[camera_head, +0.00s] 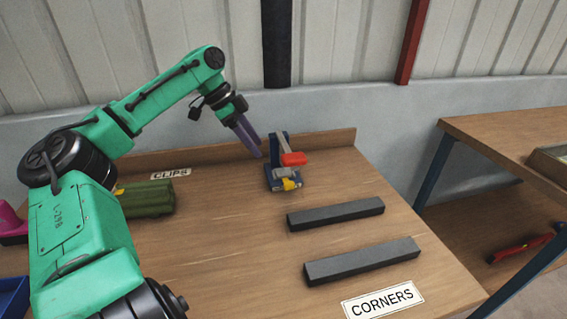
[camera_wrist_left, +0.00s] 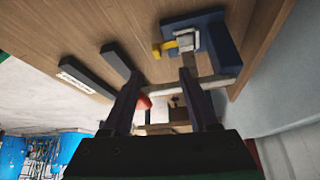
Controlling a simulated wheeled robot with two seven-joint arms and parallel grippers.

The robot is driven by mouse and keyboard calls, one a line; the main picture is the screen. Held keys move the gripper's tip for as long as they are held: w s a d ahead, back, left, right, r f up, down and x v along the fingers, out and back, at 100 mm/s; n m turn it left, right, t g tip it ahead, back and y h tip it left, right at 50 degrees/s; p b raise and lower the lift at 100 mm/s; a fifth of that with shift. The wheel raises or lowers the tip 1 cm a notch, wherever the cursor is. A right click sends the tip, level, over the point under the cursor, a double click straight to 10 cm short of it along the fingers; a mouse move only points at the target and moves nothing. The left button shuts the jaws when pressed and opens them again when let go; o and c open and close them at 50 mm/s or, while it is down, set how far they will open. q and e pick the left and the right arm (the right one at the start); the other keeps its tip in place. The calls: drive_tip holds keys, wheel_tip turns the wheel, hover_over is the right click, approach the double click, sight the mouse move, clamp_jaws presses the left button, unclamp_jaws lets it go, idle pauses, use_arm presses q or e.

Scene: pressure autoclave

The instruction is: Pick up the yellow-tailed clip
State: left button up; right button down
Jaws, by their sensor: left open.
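A grey piece with a yellow tail (camera_head: 290,184), which looks like the clip, sits at the front end of a blue fixture (camera_head: 271,172) near the table's back edge. In the left wrist view the yellow tail (camera_wrist_left: 164,48) sticks out beside the blue fixture (camera_wrist_left: 227,52). A red-handled lever (camera_head: 293,159) rises from the fixture. My left gripper (camera_head: 257,152) is open, with its dark purple fingers pointing down just left of and behind the fixture. In the left wrist view its fingers (camera_wrist_left: 160,88) are apart with nothing gripped. My right gripper is not in view.
Two dark bars (camera_head: 335,213) lie on the table in front of the fixture, above a CORNERS label (camera_head: 383,299). A green bundle (camera_head: 150,198) lies at left by the CLIPS label (camera_head: 171,174). A low wooden rim (camera_head: 335,140) runs along the back. The middle of the table is clear.

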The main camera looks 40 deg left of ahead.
use_arm(q)
drive_tip(key=b, duration=0.1)
approach(286, 182)
drive_tip(key=f, duration=0.2)
drive_tip(key=x, duration=0.6)
drive_tip(key=shift+w+d+f, duration=0.1)
drive_tip(key=shift+w+d, duration=0.15)
drive_tip(key=shift+d, duration=0.3)
drive_tip(key=shift+w+f, duration=0.15)
drive_tip(key=shift+c, duration=0.3)
clamp_jaws()
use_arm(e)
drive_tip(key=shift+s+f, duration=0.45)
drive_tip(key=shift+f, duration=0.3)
